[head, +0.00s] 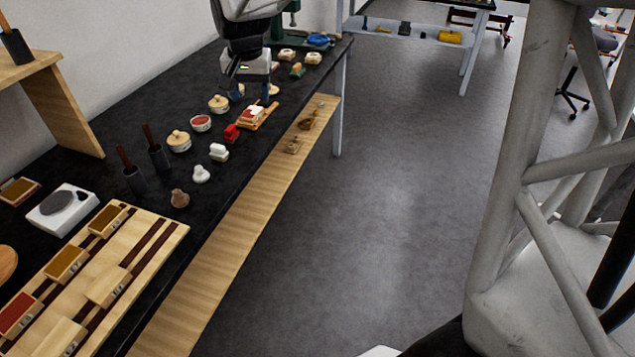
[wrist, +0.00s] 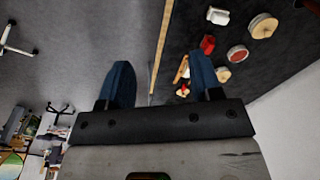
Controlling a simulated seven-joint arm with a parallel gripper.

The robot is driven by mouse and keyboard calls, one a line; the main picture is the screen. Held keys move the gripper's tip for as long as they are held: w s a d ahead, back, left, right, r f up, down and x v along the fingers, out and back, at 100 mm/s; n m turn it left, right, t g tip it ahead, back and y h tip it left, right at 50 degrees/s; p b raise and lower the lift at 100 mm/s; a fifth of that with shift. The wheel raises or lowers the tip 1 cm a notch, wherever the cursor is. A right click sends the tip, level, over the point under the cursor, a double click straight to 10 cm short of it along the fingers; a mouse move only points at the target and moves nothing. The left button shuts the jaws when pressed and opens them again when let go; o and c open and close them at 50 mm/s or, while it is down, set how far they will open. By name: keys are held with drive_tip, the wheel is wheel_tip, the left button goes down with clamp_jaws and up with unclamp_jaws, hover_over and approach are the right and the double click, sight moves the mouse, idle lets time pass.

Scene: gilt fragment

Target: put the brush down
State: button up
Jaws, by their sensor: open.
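My gripper (head: 251,92) is over the far part of the black bench in the head view. In the wrist view its two blue fingers (wrist: 160,64) stand wide apart with nothing held between them. A small wooden board (head: 262,119) with white and red pieces on it lies just below and in front of the gripper. In the wrist view a wooden piece (wrist: 180,71) shows beside the right finger, partly hidden by it. I cannot make out for certain which item is the brush.
The black bench (head: 75,160) holds lidded round pots (head: 179,142), a red block (head: 232,133), a white block (head: 219,153) and dark cups with upright handles (head: 158,157). A striped wooden board (head: 170,237) lies near. A wooden ledge (head: 215,257) runs along the bench front; open floor lies right.

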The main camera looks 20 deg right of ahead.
drive_tip(key=s+d+f+n+t, duration=0.1)
drive_tip(key=s+n, duration=0.3)
drive_tip(key=s, duration=2.9)
drive_tip(key=shift+d+f+n, duration=0.35)
drive_tip(key=shift+d+n, duration=0.05)
drive_tip(key=shift+d, duration=0.05)
drive_tip(key=shift+o, duration=0.5)
drive_tip(key=shift+w, duration=0.1)
